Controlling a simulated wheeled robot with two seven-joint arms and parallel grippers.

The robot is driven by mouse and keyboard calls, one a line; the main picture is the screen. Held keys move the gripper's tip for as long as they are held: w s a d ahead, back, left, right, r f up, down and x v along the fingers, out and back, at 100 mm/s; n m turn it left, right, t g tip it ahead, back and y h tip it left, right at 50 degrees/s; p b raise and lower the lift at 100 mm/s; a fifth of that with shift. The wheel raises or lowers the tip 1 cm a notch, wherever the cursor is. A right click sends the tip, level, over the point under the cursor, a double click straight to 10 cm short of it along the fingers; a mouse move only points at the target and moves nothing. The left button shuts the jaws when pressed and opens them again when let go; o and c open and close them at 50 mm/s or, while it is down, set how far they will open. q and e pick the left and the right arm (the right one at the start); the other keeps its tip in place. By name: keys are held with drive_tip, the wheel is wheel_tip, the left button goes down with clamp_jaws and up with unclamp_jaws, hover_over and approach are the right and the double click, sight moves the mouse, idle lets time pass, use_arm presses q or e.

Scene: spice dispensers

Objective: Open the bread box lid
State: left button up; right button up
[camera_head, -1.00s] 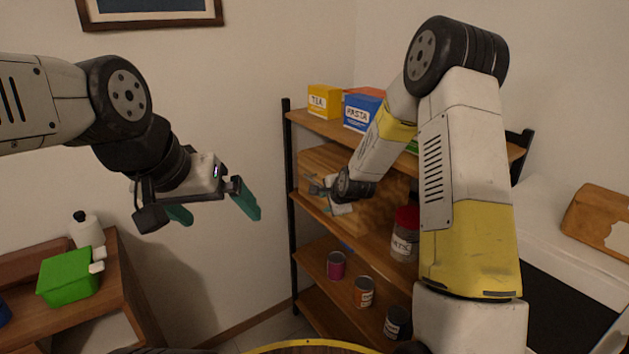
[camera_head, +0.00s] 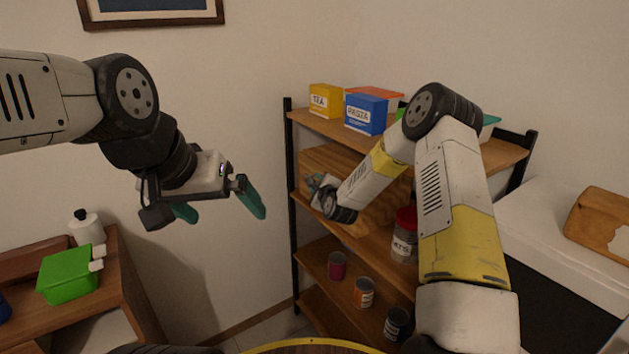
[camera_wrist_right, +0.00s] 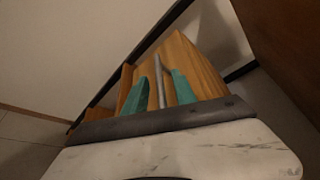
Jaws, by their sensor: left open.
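The bread box (camera_head: 335,160) is a wooden box on the middle shelf, partly hidden behind my right arm. My right gripper (camera_head: 317,183) is at its left front. In the right wrist view, a grey bar, apparently the lid's handle (camera_wrist_right: 158,80), runs between the teal fingers of my right gripper (camera_wrist_right: 160,82). The fingers stand apart on either side of it, with small gaps. The wooden face of the box (camera_wrist_right: 195,58) shows behind them, and the lid looks closed. My left gripper (camera_head: 222,211) is open and empty in the air, left of the shelf.
The shelf's top holds a yellow tea box (camera_head: 325,100) and a blue pasta box (camera_head: 366,113). A red-lidded jar (camera_head: 405,238) stands right of the bread box. Several cans (camera_head: 364,292) stand below. A green box (camera_head: 68,274) sits on the left cabinet. Space below my left gripper is clear.

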drive_tip(key=shift+x, duration=0.8)
clamp_jaws()
idle(0.9)
